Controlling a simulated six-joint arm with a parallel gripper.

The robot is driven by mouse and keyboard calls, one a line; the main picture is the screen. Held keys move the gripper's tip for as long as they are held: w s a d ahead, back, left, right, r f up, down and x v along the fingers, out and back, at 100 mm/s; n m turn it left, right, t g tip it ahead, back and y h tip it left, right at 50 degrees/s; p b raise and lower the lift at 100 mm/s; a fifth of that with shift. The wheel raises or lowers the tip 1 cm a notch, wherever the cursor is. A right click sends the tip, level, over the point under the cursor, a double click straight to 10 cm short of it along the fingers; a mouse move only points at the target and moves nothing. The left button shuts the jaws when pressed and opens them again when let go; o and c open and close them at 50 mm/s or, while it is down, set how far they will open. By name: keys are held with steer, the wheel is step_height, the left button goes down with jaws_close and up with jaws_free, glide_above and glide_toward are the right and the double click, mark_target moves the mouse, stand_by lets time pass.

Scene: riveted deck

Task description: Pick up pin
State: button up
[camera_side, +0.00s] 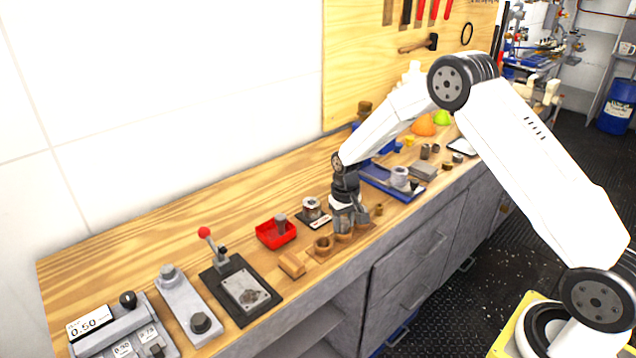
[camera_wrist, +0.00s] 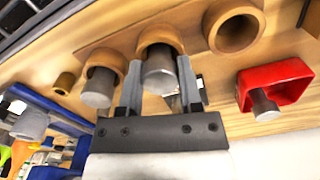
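In the wrist view a grey cylindrical pin (camera_wrist: 159,76) stands in a brown ring-shaped holder (camera_wrist: 160,35). My gripper (camera_wrist: 159,62) has one finger on each side of this pin. Any gap between fingers and pin is too small to tell, so I cannot see whether they touch it. A second grey pin (camera_wrist: 98,88) stands in a neighbouring brown holder. A third grey pin (camera_wrist: 263,106) is in a red tray (camera_wrist: 246,82). In the side view my gripper (camera_side: 345,226) points down at the row of holders and hides most of the pin there.
An empty brown holder (camera_side: 323,245) sits between my gripper and the red tray (camera_side: 268,237). A wooden block (camera_side: 291,264) lies near the front edge. A blue tray (camera_side: 378,178) with parts is behind to the right. A lever fixture (camera_side: 243,290) stands at left.

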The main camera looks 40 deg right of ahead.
mark_target(343, 219)
jaws_close()
steer(key=shift+r, duration=0.2)
steer(key=shift+r, duration=0.45)
step_height(343, 219, up, 2)
steer(key=s+a+r, duration=0.1)
steer(key=s+r, duration=0.8)
steer(key=s, duration=0.5)
steer(key=shift+a+r, duration=0.3)
steer(key=shift+r, duration=0.05)
